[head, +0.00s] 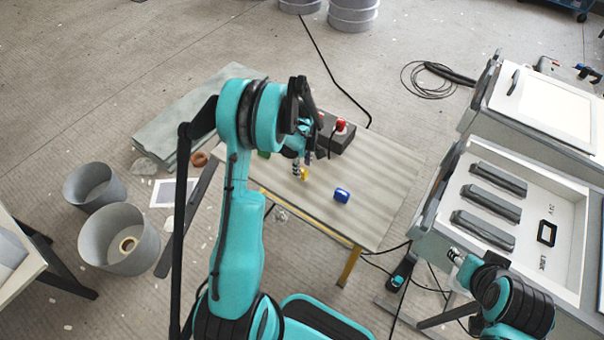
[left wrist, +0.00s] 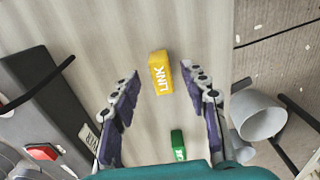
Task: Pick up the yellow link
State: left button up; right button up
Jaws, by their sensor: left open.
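The yellow link (left wrist: 160,73) is a small block marked "LINK" on the pale wooden table (head: 385,170). It shows partly behind my gripper in the head view (head: 304,174). My left gripper (left wrist: 160,82) is open, its two purple-padded fingers spread to either side of the block's near end, with gaps on both sides. Whether the fingertips are at the block's height is hard to tell. In the head view my left gripper (head: 300,158) hangs over the table. My right gripper (head: 455,256) is at the lower right, away from the table; its fingers are too small to read.
A green block (left wrist: 178,145) lies close to the gripper's palm. A blue block (head: 342,195) lies toward the table's front edge. A dark box (head: 345,140) with a red button stands behind the gripper. Grey bins (head: 118,240) stand on the floor at left.

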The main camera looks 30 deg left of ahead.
aim_at(303, 170)
pick_arm(q)
notch_tip(303, 170, down, 4)
jog(key=shift+d+r+b, duration=0.1)
jog(key=shift+b, duration=0.6)
grip_shut()
jog(key=shift+r, duration=0.15)
